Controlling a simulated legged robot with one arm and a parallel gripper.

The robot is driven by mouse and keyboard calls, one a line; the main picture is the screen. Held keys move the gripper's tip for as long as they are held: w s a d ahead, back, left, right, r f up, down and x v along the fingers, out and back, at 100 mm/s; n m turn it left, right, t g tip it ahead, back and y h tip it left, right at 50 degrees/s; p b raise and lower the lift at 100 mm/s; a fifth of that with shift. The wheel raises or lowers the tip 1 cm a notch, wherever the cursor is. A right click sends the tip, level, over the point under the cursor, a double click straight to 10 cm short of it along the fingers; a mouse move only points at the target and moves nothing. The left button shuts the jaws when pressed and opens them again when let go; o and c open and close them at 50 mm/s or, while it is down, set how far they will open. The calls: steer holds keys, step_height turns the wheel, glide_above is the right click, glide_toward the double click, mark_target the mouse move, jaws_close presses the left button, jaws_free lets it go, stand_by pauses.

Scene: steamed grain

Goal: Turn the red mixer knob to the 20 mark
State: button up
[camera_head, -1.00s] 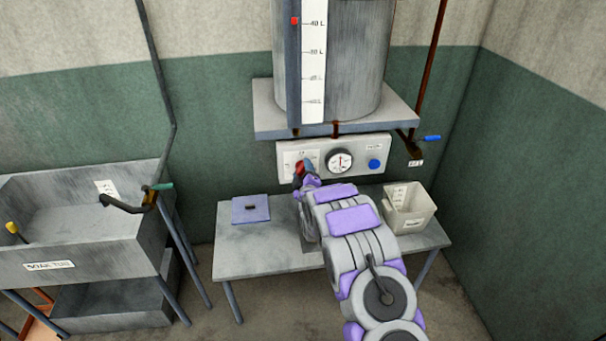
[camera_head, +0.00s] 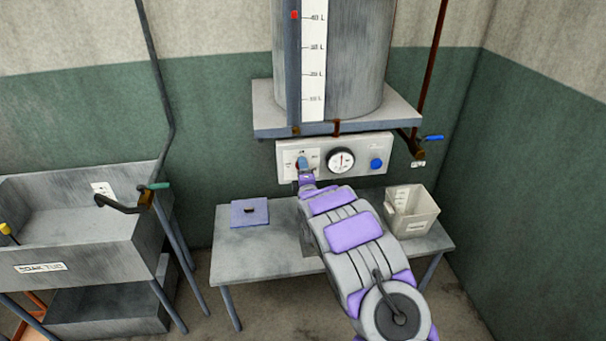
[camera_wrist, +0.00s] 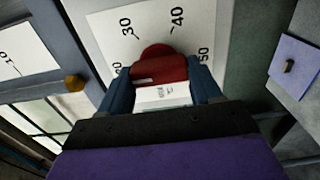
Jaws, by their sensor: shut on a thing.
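The red mixer knob (camera_wrist: 165,62) sits on a white dial plate (camera_wrist: 220,30) in the wrist view, between my gripper's two blue fingers. My gripper (camera_wrist: 166,78) is shut on the knob. The marks 30, 40 and 50 show around the knob. A further mark beside the left finger is partly hidden, and the knob's pointer is not clear. In the head view, my gripper (camera_head: 304,167) is at the left end of the white control panel (camera_head: 322,142) and covers most of the knob.
A round gauge (camera_head: 341,160) and a blue button (camera_head: 376,164) are right of the knob. A sink (camera_head: 120,262) stands left. A tank (camera_head: 355,60) is above.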

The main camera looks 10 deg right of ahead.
stand_by(0.3)
steer(key=o, duration=0.8)
steer(key=shift+a, duration=0.1)
steer(key=shift+o, duration=1.3)
steer(key=shift+w+f, duration=0.2)
steer(key=shift+w, duration=0.05)
steer(key=shift+s+r, duration=0.15)
steer(key=shift+s, duration=0.1)
steer(key=s+p, duration=0.2)
steer(key=s, duration=1.5)
steer(key=shift+a, duration=0.1)
